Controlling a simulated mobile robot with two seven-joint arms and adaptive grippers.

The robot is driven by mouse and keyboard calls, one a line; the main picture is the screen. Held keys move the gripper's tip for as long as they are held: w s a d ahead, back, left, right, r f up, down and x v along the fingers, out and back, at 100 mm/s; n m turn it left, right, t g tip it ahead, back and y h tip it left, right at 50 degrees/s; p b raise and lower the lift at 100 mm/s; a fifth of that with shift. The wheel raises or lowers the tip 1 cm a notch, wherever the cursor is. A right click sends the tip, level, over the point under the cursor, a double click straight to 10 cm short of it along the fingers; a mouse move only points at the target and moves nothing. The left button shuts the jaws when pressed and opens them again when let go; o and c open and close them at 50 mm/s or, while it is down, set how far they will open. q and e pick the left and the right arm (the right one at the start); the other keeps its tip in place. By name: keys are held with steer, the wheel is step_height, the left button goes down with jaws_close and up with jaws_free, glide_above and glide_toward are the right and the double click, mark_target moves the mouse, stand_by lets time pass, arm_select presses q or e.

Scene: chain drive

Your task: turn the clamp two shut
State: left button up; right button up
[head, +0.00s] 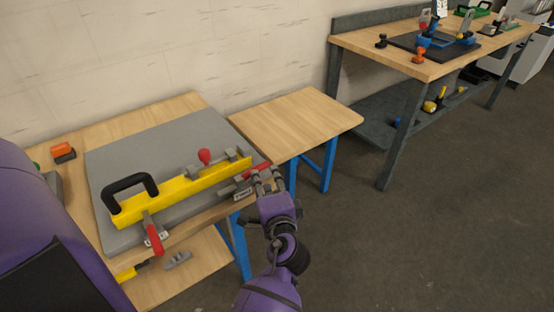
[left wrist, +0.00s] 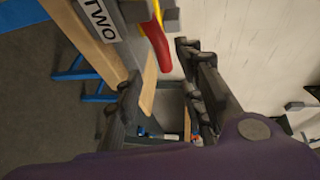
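Clamp two, with a red handle (head: 257,170) and a small label plate (head: 243,194), sits at the right front corner of the grey plate (head: 120,165). Its handle lies low, pointing right past the plate's edge. My left gripper (head: 267,181) is at the handle's outer end, fingers spread. In the left wrist view, the label reading TWO (left wrist: 97,17) and the red handle (left wrist: 156,46) show. The handle's end reaches toward the gap between my open fingers (left wrist: 158,64), and I see no grip on it. My right gripper is out of view.
A yellow bar (head: 190,184) with a black grip (head: 130,186) lies across the plate. Another red-handled clamp (head: 154,238) is at the front, and a red knob (head: 204,156) stands behind the bar. A bare side table (head: 295,122) is at right; open floor lies beyond.

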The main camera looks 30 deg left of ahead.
mark_target(261, 170)
arm_select(q)
steer(key=shift+w+a+r+p, duration=0.15)
steer(key=shift+w+a, duration=0.2)
steer(key=shift+a, duration=0.25)
steer(key=shift+w+a+r+p, duration=0.15)
steer(key=shift+w+a, duration=0.15)
steer(key=shift+a, duration=0.3)
steer(key=x, duration=0.3)
steer(key=shift+w+a+f, duration=0.2)
steer(key=shift+w+f, duration=0.1)
steer(key=shift+w, duration=0.05)
steer(key=shift+w+a, duration=0.2)
steer(key=shift+a, duration=0.1)
steer(key=shift+f, duration=0.1)
steer(key=shift+c, duration=0.2)
steer(key=c, duration=0.9)
jaws_close()
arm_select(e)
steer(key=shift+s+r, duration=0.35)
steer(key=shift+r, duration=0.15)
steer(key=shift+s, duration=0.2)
